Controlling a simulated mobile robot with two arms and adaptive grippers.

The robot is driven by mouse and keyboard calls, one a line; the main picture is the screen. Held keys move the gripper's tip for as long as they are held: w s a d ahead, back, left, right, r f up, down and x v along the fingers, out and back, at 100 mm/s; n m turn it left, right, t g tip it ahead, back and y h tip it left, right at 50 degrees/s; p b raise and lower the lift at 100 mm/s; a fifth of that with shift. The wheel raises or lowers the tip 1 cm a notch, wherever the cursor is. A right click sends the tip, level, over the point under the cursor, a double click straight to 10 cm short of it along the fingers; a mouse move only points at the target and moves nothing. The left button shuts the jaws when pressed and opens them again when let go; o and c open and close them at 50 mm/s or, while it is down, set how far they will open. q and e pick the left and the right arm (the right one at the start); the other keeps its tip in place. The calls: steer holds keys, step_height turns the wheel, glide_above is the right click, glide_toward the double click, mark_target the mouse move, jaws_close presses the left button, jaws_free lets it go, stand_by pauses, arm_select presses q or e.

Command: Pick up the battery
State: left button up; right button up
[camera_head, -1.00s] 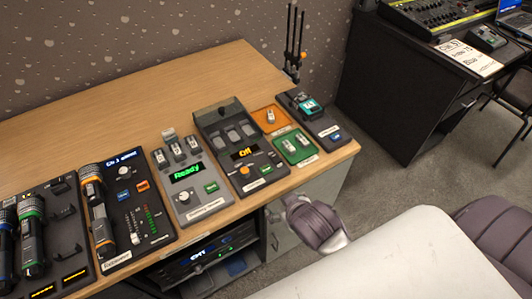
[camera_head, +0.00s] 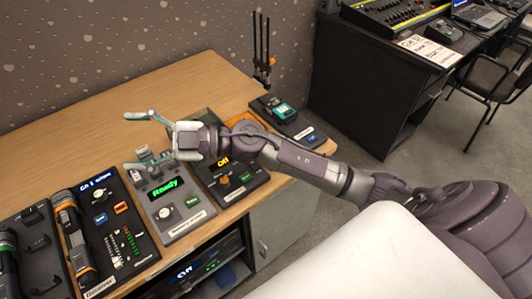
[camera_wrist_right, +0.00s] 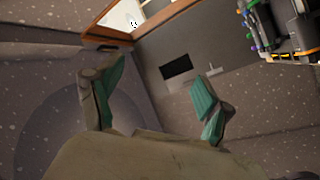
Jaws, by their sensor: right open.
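My right gripper (camera_head: 131,141) is open, with its fingers spread above the back of the grey charger (camera_head: 180,222) marked "Ready". The wrist view shows its two teal finger pads (camera_wrist_right: 155,85) apart with nothing between them. Small grey battery-like blocks stand at the back of that charger, but the lower finger partly covers them. The orange tray (camera_head: 236,118), which held a small light piece, is mostly behind my right arm. The green tray with small light pieces is hidden by the arm. I cannot tell which piece is the battery. My left gripper is not in view.
A dark device (camera_head: 233,188) with an orange "Off" display stands right of the charger. A panel with sliders (camera_head: 118,240) and flashlight-like items stand to the left. A teal-topped device (camera_head: 283,112) and black antennas (camera_head: 262,50) are at the right. The desk's back left (camera_head: 80,125) is bare.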

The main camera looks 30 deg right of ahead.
steer(key=d+f+n+g+h, duration=0.3)
steer(key=d+f+g+h, duration=0.45)
steer(key=f, duration=0.25)
steer(key=w+d+m+g+h, duration=0.15)
steer(key=d+m+h, duration=0.7)
steer(key=d, duration=1.45)
steer(key=f+n, duration=0.1)
steer(key=f, duration=0.1)
steer(key=f+n+h, duration=0.1)
steer(key=f, duration=0.2)
steer(key=f+n+h, duration=0.1)
steer(key=f, duration=0.1)
steer(key=shift+w+f, duration=0.25)
steer(key=shift+a+f+p, duration=0.15)
steer(key=shift+f+p, duration=0.4)
steer(key=shift+f, duration=2.6)
steer(key=shift+c, duration=0.3)
